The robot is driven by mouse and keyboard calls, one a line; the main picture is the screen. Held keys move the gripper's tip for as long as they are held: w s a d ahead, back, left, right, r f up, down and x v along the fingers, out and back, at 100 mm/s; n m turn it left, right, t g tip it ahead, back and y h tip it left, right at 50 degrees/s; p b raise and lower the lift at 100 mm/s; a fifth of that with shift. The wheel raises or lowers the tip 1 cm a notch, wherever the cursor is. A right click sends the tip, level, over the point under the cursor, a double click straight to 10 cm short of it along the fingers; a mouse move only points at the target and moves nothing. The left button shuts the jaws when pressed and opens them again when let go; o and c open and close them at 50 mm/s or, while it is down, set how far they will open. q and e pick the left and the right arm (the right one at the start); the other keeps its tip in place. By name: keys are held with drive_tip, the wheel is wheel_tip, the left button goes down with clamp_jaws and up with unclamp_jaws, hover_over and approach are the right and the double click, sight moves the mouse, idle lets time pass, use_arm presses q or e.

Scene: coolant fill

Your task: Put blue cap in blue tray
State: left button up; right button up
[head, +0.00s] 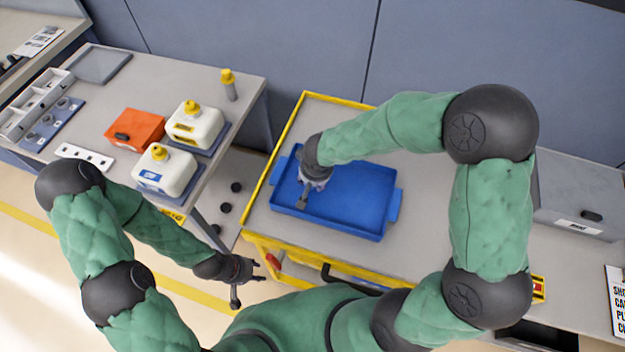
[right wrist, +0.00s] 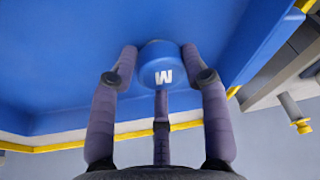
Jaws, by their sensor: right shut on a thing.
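The blue cap (right wrist: 160,66), marked with a white letter, sits between the fingers of my right gripper in the right wrist view. My right gripper (head: 303,197) is shut on it. In the head view this gripper points down over the left part of the blue tray (head: 357,200), and I cannot make out the cap there. The blue tray floor also fills much of the right wrist view (right wrist: 60,60). Whether the cap touches the tray floor I cannot tell. My left gripper (head: 247,283) is open and empty, low in front of the yellow-edged cart.
The tray lies on a yellow-edged cart (head: 285,222). On the left bench stand two white jugs (head: 195,124) with yellow caps, an orange box (head: 135,128) and a grey bottle (head: 230,88) with a yellow top. A gap separates bench and cart.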

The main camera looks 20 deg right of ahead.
drive_tip(key=shift+f, duration=0.15)
drive_tip(key=o, duration=0.9)
drive_tip(key=p+v, duration=0.4)
drive_tip(key=v, duration=0.8)
